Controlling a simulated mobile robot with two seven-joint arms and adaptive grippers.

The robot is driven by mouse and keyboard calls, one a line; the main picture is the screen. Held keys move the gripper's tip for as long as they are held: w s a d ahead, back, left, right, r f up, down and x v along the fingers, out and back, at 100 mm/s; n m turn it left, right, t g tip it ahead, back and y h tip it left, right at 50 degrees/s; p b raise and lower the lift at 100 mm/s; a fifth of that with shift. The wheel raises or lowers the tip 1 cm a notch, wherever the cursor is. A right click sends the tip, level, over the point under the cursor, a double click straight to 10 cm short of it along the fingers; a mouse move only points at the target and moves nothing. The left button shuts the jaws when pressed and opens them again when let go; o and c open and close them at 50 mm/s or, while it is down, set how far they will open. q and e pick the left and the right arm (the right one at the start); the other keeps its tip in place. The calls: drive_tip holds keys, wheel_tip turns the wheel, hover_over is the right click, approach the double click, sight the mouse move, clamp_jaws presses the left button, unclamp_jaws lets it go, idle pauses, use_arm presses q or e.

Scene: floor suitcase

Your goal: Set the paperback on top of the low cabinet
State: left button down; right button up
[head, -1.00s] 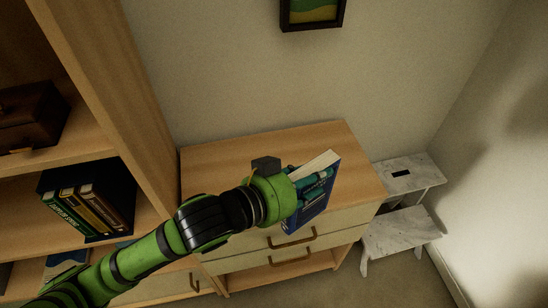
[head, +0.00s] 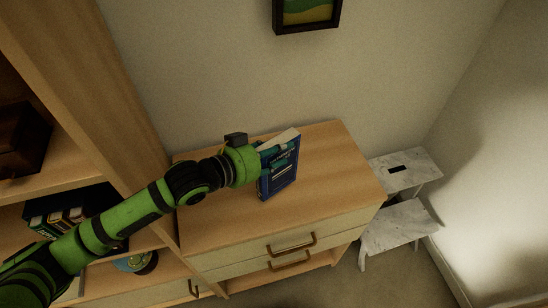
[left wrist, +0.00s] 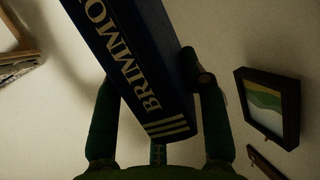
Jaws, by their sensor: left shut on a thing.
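The paperback (head: 282,174) has a dark blue cover and pale pages and is upright, slightly tilted. My left gripper (head: 278,154) is shut on it near its upper part. In the left wrist view the blue spine (left wrist: 140,60) with pale lettering sits between the two fingers of the left gripper (left wrist: 160,110). The low cabinet (head: 330,170) has a bare light wood top and pale drawers with bronze handles. The book is over the cabinet top; I cannot tell whether its lower edge touches the wood. My right gripper is not in view.
A tall wooden shelf unit (head: 95,75) with books (head: 65,218) stands left of the cabinet. A marble-patterned step stool (head: 405,222) stands to the right. A framed picture (head: 307,14) hangs on the wall behind. The right part of the cabinet top is clear.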

sight(267, 186)
use_arm(q)
drive_tip(key=f, duration=0.2)
drive_tip(key=f+p, duration=0.1)
drive_tip(key=shift+w+a+f, duration=0.2)
drive_tip(key=shift+w+f, duration=0.2)
drive_tip(key=shift+f, duration=0.25)
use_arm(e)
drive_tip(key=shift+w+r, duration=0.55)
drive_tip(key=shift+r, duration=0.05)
use_arm(q)
drive_tip(key=shift+f, duration=0.15)
drive_tip(key=c, duration=0.7)
unclamp_jaws()
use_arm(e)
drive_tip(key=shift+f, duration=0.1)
